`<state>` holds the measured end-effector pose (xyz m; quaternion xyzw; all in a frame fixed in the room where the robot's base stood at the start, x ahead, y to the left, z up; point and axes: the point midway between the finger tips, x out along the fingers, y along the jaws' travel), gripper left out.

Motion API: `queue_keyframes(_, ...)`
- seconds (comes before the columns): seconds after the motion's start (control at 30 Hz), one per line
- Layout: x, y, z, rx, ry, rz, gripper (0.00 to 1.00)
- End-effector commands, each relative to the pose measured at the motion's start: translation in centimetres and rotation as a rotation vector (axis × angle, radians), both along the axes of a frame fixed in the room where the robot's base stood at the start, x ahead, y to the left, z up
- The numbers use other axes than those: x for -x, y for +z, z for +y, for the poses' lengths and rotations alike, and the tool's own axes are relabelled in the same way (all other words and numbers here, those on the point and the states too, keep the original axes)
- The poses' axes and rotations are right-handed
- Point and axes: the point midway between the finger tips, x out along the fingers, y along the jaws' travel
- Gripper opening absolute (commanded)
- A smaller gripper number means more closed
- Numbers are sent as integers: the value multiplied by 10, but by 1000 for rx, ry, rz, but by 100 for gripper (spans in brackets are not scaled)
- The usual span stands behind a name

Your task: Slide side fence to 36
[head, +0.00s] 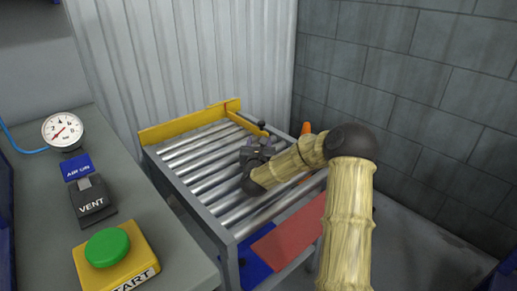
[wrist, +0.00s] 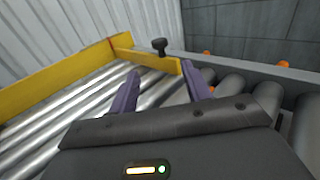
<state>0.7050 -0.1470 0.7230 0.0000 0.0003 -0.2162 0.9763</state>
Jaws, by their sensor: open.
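The side fence (wrist: 148,59) is a short yellow bar that runs out over the rollers from the yellow end wall in the wrist view. A dark knob (wrist: 160,46) stands up near its free end. In the head view the fence (head: 246,124) lies at the far end of the table, with the knob (head: 262,125) beside it. My gripper (wrist: 160,78) is open, its two purple fingers pointing at the fence's near end. It looks empty, and I cannot tell whether it touches the fence. No scale or number 36 is readable.
The roller table (head: 190,190) has a yellow end wall (head: 185,124) at the back. Orange knobs (wrist: 284,64) sit along its right rail. A counter on the left holds a gauge (head: 63,130), a VENT switch (head: 90,200) and a green START button (head: 107,247). Most rollers are clear.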

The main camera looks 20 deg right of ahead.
Motion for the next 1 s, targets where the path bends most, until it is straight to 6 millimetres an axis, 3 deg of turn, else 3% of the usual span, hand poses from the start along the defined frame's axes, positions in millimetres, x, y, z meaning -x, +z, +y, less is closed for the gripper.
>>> queue_keyframes(0.2, 30, 1, 14, 0, 0, 1, 49)
queue_keyframes(0.33, 39, 1, 18, 0, -1, 0, 49)
queue_keyframes(0.83, 40, 1, 19, 0, -1, -1, 49)
queue_keyframes(1.0, 40, 18, 18, 0, -1, -1, 49)
